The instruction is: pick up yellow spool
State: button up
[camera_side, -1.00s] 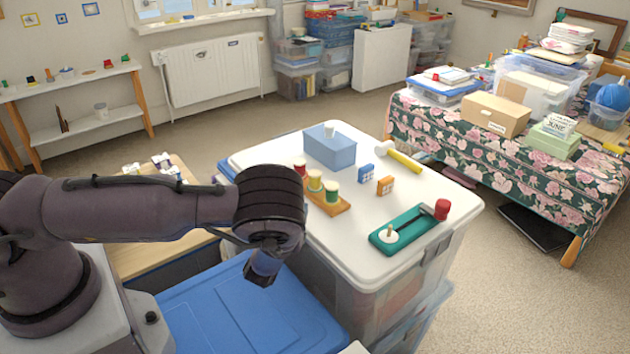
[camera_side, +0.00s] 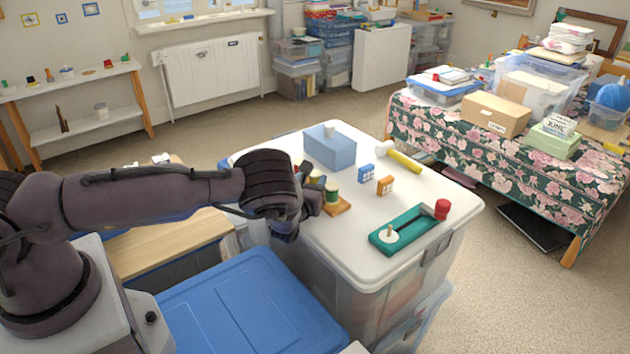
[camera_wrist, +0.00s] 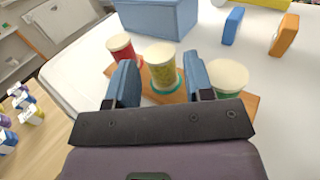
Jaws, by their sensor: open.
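The yellow spool (camera_wrist: 161,70) stands upright on a small wooden board (camera_wrist: 250,103), between a red spool (camera_wrist: 121,49) on its left and a green spool (camera_wrist: 227,77) on its right in the wrist view. My gripper (camera_wrist: 158,82) is open, with one blue finger on each side of the yellow spool; I cannot tell whether they touch it. In the side view my gripper (camera_side: 312,190) is at the board and hides most of the yellow and red spools. The green spool (camera_side: 332,193) and the end of the board (camera_side: 340,207) show there.
The white bin lid (camera_side: 340,245) also holds a blue box (camera_side: 330,148), a blue block (camera_side: 366,173), an orange block (camera_side: 385,186), a yellow-handled mallet (camera_side: 403,161) and a green tray (camera_side: 385,239) with a red knob.

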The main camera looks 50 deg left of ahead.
jog(key=shift+w+a, duration=0.4)
jog(key=shift+w, duration=0.15)
jog(key=c, duration=0.7)
jog(key=shift+r, duration=0.1)
